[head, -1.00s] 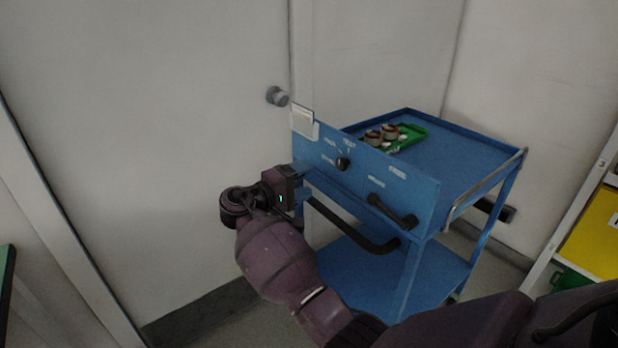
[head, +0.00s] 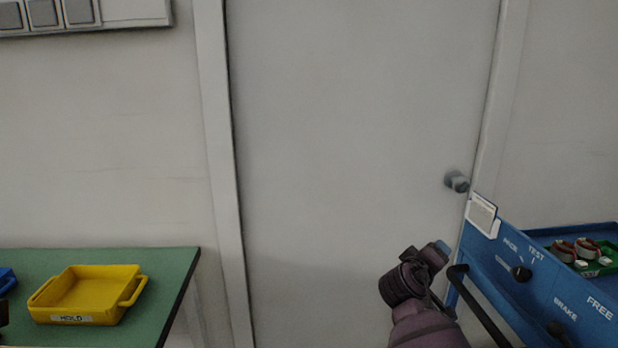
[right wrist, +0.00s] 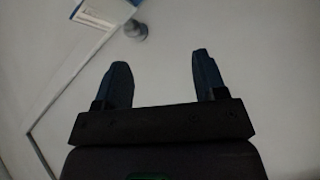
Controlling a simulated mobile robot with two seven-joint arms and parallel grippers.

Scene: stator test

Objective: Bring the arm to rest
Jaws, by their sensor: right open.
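My right arm rises from the bottom of the head view, and its gripper (head: 437,254) is beside the left edge of the blue trolley (head: 570,310), in front of the grey door. In the right wrist view the gripper (right wrist: 160,68) has two dark blue fingers spread apart with nothing between them. The door knob (right wrist: 135,30) shows beyond the fingers there. My left gripper is not in view.
The door knob (head: 457,181) sits above my right gripper. The trolley has a dark handle bar (head: 485,315), dark knobs and a green tray (head: 606,266) with copper-coloured parts. A yellow bin (head: 85,295) stands on the green table (head: 170,268) at left.

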